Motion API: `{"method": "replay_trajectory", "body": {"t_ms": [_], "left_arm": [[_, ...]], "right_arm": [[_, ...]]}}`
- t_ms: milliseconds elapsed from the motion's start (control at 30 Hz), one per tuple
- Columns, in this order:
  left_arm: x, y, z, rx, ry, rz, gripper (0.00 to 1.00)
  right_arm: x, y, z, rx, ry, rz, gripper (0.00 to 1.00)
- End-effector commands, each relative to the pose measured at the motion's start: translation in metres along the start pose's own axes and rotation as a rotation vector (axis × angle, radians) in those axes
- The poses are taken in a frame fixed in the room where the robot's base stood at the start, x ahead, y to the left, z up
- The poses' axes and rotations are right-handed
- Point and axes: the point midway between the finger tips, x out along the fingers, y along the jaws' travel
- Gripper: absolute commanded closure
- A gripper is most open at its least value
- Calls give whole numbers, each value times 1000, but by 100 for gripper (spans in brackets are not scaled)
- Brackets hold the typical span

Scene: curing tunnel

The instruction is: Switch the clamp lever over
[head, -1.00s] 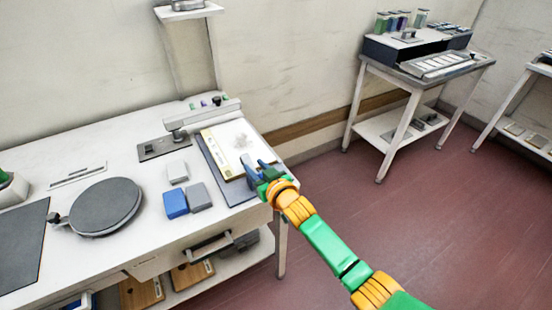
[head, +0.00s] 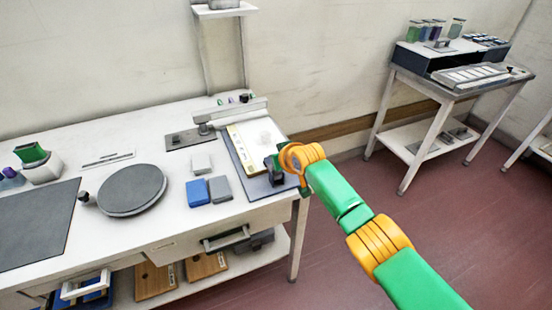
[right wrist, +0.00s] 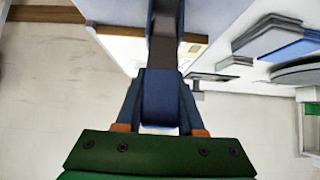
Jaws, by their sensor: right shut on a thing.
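My right gripper (head: 276,172) is at the front right part of the dark board (head: 258,187) on the bench. In the right wrist view its blue fingers (right wrist: 163,66) are close together, shut on a dark narrow bar (right wrist: 165,22) that looks like the clamp lever. The fingers cover much of it, and in the head view my gripper hides it, so its angle is unclear. A pale sheet with a yellow edge (head: 243,148) lies on the board, and a long grey bar (head: 235,112) crosses the board's back end. My left gripper is in neither view.
Blue (head: 198,192) and grey (head: 219,189) blocks and a white block (head: 201,163) stand left of the board. A round grey plate (head: 132,190) is further left. A drawer handle (head: 226,238) sticks out in front. A second table (head: 440,95) stands back right.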

Motion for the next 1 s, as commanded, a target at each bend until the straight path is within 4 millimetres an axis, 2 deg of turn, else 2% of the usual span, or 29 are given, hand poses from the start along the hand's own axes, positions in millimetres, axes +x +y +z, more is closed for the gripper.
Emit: {"method": "replay_trajectory", "body": {"t_ms": [267,300,400,733,1000], "left_arm": [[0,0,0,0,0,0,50],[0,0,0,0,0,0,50],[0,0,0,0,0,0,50],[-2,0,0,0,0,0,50],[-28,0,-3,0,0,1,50]], "right_arm": [[0,0,0,1,0,0,100],[0,0,0,1,0,0,57],[0,0,0,1,1,0,32],[-2,0,-1,1,1,0,32],[-31,0,-4,0,1,-1,32]]}}
